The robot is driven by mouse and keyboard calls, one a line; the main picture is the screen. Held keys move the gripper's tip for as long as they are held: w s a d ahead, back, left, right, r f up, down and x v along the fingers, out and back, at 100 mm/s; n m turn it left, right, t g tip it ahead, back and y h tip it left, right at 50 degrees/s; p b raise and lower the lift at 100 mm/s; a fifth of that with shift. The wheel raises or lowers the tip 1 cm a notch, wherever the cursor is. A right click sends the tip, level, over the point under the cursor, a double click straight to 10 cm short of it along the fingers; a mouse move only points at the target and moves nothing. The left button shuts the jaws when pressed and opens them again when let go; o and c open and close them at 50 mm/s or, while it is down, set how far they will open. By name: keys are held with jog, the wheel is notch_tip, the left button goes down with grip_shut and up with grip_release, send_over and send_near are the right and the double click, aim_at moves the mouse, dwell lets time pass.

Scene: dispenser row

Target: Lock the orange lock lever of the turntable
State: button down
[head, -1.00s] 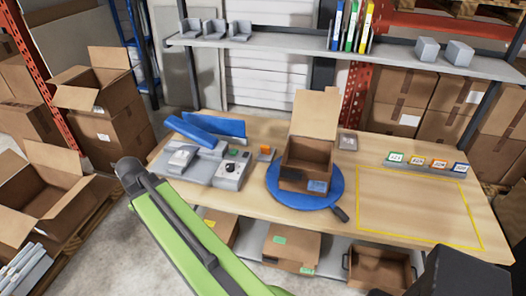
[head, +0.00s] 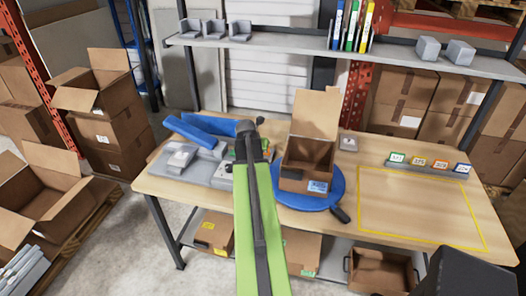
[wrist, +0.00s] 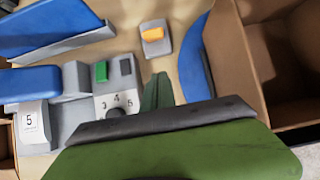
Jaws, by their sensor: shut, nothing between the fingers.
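The orange lock lever (wrist: 153,33) sits on a small grey block beside the blue turntable in the wrist view. It lies slightly slanted across the block. In the head view my arm covers it. The blue turntable (head: 330,197) carries an open cardboard box (head: 308,157); its rim (wrist: 193,57) and part of the box (wrist: 238,50) show in the wrist view. My gripper (wrist: 158,90) is shut and empty, below the lever in the wrist picture and apart from it. The head view does not clearly show the fingers.
A grey panel (wrist: 112,103) with a numbered dial and a green button (wrist: 101,71) lies left of my gripper. Blue parts (head: 195,130) lie at the table's left. The yellow-outlined area (head: 420,205) at right is clear. A dark handle (head: 340,214) projects from the turntable.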

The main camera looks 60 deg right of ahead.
jog(key=b+x, duration=0.8)
jog(key=x, duration=0.2)
jog(key=shift+w+a+f, duration=0.1)
jog(key=shift+a+f, duration=0.05)
jog(key=shift+a, duration=0.05)
jog(key=shift+w+d+r+p, duration=0.2)
jog(key=shift+d+r, duration=0.05)
jog(key=shift+d, duration=0.4)
jog(key=shift+w+d+r+p, duration=0.15)
jog(key=shift+d+r+p, duration=0.15)
jog(key=shift+d, duration=0.35)
jog(key=shift+w+d+r+p, duration=0.15)
jog(key=shift+w+d+r, duration=0.1)
jog(key=shift+d, duration=0.4)
